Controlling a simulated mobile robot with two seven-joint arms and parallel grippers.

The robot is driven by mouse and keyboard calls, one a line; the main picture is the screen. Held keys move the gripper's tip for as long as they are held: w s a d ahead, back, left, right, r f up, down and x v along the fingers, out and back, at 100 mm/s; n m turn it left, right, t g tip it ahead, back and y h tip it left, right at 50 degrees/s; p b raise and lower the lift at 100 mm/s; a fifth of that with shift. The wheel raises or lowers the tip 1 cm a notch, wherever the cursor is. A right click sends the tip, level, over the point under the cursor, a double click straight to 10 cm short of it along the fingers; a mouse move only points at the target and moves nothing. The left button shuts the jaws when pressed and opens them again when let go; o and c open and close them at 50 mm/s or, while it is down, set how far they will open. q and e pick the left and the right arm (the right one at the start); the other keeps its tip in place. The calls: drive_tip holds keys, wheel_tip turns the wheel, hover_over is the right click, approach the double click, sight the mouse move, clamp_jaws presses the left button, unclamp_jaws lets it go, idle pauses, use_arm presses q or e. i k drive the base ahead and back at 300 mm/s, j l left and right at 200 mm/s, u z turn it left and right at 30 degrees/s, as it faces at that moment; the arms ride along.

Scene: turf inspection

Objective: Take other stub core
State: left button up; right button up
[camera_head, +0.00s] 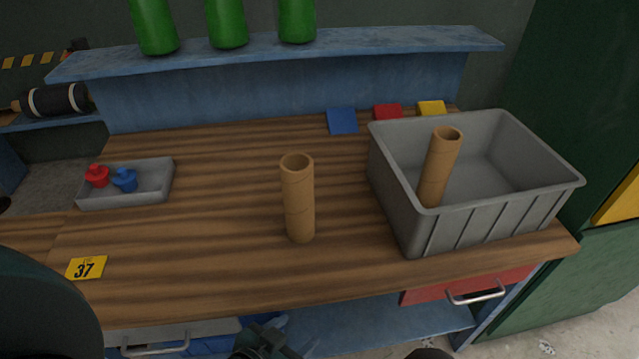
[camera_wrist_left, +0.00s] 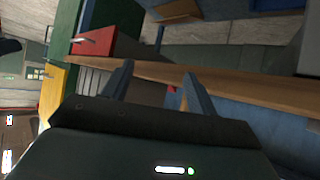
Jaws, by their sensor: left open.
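One brown cardboard stub core (camera_head: 299,205) stands upright on the wooden bench top, left of the grey bin. Another stub core (camera_head: 439,168) is inside the grey bin (camera_head: 478,225), tilted, with its top above the near rim. My left gripper (camera_head: 268,341) is at the bottom of the head view, in front of the bench's front edge and well short of the standing core. In the left wrist view its two fingers (camera_wrist_left: 158,88) are apart with nothing between them. No stub core can be made out in that view. My right gripper does not show.
A small grey tray (camera_head: 150,182) with a red and a blue piece lies at left, near a yellow "37" tag (camera_head: 86,268). Blue, red and yellow blocks (camera_head: 388,112) lie at the back. Green bottles (camera_head: 228,22) stand on the blue shelf (camera_head: 330,41). Bench around the standing core is clear.

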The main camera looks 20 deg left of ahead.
sight(297, 169)
drive_tip(key=u, duration=0.7)
drive_tip(key=l, duration=0.15)
